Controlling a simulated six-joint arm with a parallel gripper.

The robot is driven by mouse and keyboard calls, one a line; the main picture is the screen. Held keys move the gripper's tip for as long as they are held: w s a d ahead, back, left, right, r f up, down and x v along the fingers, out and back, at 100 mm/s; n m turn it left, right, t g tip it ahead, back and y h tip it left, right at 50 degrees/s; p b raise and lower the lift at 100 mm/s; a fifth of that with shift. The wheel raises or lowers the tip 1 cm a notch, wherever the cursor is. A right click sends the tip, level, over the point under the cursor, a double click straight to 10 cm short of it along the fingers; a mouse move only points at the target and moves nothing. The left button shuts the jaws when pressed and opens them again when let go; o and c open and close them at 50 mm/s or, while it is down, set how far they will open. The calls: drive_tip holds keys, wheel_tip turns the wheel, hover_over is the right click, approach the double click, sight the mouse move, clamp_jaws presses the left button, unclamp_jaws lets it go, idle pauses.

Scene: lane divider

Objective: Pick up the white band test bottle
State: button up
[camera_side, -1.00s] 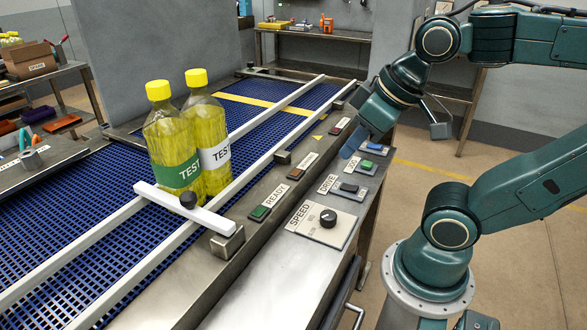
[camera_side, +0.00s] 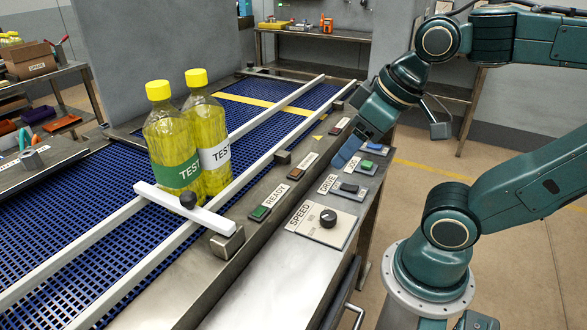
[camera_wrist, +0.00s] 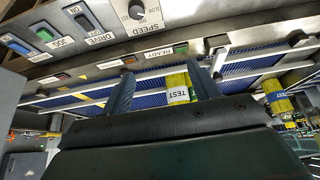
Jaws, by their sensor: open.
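The white band test bottle (camera_side: 208,140) stands upright on the blue conveyor belt, with yellow contents and a yellow cap. The green band test bottle (camera_side: 173,150) stands close beside it at the left and covers part of its side. My gripper (camera_side: 346,150) is open and empty, above the control panel to the right of both bottles and well apart from them. In the wrist view, the white-labelled bottle (camera_wrist: 178,92) shows beyond and between the two open fingers, nearer the right one. Another yellow bottle (camera_wrist: 277,100) shows farther right.
A white stop bar with a black knob (camera_side: 188,201) lies across the lane in front of the bottles. White guide rails (camera_side: 260,150) run along the belt. The control panel has a speed knob (camera_side: 328,217) and several buttons. The belt behind the bottles is clear.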

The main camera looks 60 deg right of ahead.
drive_tip(key=w+a+r+n+t+y, duration=0.1)
drive_tip(key=w+a+r+n+y, duration=0.2)
drive_tip(key=w, duration=0.6)
drive_tip(key=n+t+y, duration=0.3)
drive_tip(key=n+y, duration=0.2)
drive_tip(key=y, duration=0.1)
approach(196, 78)
drive_tip(key=s+d, duration=0.2)
drive_tip(key=d, duration=0.1)
drive_tip(key=shift+w+d+r+t, duration=0.2)
drive_tip(key=shift+w+d+t, duration=0.1)
drive_tip(key=shift+d, duration=0.2)
drive_tip(key=x, duration=0.8)
drive_tip(key=shift+a+f, duration=0.15)
drive_tip(key=shift+a, duration=0.1)
drive_tip(key=shift+w+a, duration=0.1)
drive_tip(key=shift+w, duration=0.15)
drive_tip(key=shift+x, duration=2.5)
drive_tip(key=shift+a, duration=0.1)
